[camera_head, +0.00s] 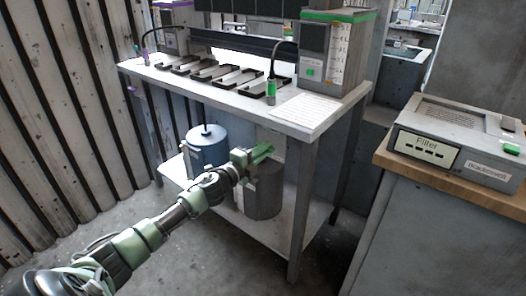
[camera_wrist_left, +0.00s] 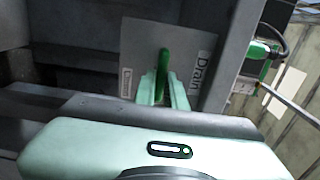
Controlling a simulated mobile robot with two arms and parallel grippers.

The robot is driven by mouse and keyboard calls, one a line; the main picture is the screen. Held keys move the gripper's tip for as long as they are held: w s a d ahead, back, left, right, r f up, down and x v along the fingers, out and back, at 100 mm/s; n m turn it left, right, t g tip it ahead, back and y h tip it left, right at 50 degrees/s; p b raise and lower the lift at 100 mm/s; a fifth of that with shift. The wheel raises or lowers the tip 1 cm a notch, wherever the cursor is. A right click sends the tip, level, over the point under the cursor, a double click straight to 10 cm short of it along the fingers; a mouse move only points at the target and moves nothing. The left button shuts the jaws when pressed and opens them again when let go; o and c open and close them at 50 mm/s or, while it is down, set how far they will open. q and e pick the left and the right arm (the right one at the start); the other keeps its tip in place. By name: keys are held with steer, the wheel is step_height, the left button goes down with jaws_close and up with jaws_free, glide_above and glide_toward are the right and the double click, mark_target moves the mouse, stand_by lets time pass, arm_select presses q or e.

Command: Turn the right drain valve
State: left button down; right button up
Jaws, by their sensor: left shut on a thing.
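The drain valve's green handle (camera_wrist_left: 164,60) stands in front of a grey plate (camera_wrist_left: 193,45) marked "Drain" in the left wrist view. A small label, too blurred to read surely, is on the plate's other side. My left gripper (camera_wrist_left: 164,88) has its pale green fingers shut on the handle. In the head view my left gripper (camera_head: 252,156) is under the white workbench's front edge, above the grey bucket (camera_head: 264,195). There the fingers hide most of the valve. My right gripper is not in view.
A blue bucket (camera_head: 207,149) stands left of the grey one on the bench's lower shelf (camera_head: 270,236). The workbench top (camera_head: 230,95) carries several dark-framed pieces and a paper sheet. A bench leg (camera_head: 300,215) is close to the right. A filter box (camera_head: 460,140) sits on the right cabinet.

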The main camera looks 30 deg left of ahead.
arm_select(q)
steer(key=shift+f, duration=0.1)
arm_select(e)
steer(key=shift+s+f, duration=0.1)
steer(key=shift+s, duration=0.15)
arm_select(q)
steer(key=c, duration=1.5)
jaws_free()
steer(key=shift+o, duration=0.2)
steer(key=shift+s, duration=0.1)
steer(key=s, duration=0.7)
steer(key=shift+s+a, duration=0.3)
steer(key=shift+s, duration=0.05)
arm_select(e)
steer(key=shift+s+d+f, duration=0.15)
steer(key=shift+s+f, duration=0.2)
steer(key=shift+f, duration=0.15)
